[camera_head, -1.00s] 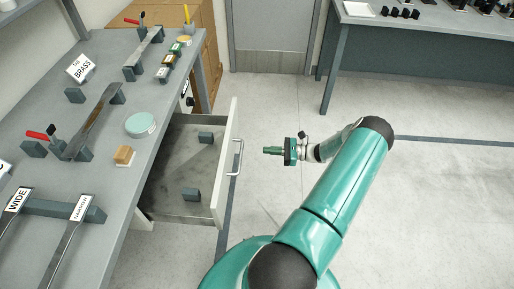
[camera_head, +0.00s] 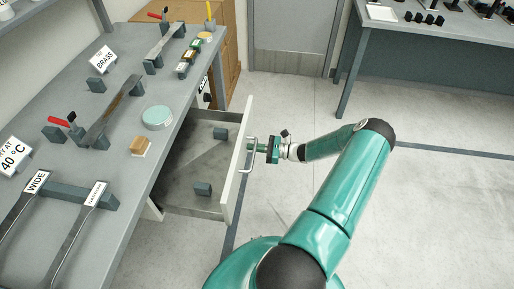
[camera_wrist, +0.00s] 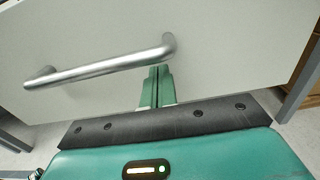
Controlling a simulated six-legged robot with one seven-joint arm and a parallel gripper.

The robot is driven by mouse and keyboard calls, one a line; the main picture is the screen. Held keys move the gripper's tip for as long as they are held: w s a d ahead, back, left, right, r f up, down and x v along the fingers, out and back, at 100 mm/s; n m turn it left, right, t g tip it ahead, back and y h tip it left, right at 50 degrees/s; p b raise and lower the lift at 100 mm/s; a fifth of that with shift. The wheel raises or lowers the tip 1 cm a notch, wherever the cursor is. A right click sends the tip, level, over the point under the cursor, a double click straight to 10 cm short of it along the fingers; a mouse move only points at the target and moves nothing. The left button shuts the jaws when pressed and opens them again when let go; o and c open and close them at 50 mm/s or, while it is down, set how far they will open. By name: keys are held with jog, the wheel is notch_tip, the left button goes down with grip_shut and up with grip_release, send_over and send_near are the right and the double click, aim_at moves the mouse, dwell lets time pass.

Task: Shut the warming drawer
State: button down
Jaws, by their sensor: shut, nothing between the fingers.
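The warming drawer (camera_head: 236,165) stands pulled out from under the left bench, with its pale front facing right. Two dark blocks (camera_head: 203,188) lie inside it. Its silver bar handle (camera_head: 250,156) is on the front; it also shows in the wrist view (camera_wrist: 100,68). My gripper (camera_head: 253,147) is at the drawer front, by the far end of the handle. In the wrist view my green fingers (camera_wrist: 157,86) are shut together and empty, just below the handle bar near its right end, pointing at the front panel. I cannot tell whether the fingertips touch the panel.
The grey bench (camera_head: 110,130) above the drawer holds metal strips on blocks, signs, a teal round dish (camera_head: 157,117) and a wooden block (camera_head: 141,146). A second bench (camera_head: 430,60) stands at the back right. The floor right of the drawer is clear.

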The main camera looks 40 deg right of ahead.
send_over(197, 149)
jog(key=shift+s+d, duration=0.15)
jog(key=shift+d, duration=0.2)
jog(key=shift+w+a+r, duration=0.15)
jog(key=shift+w+a, duration=0.05)
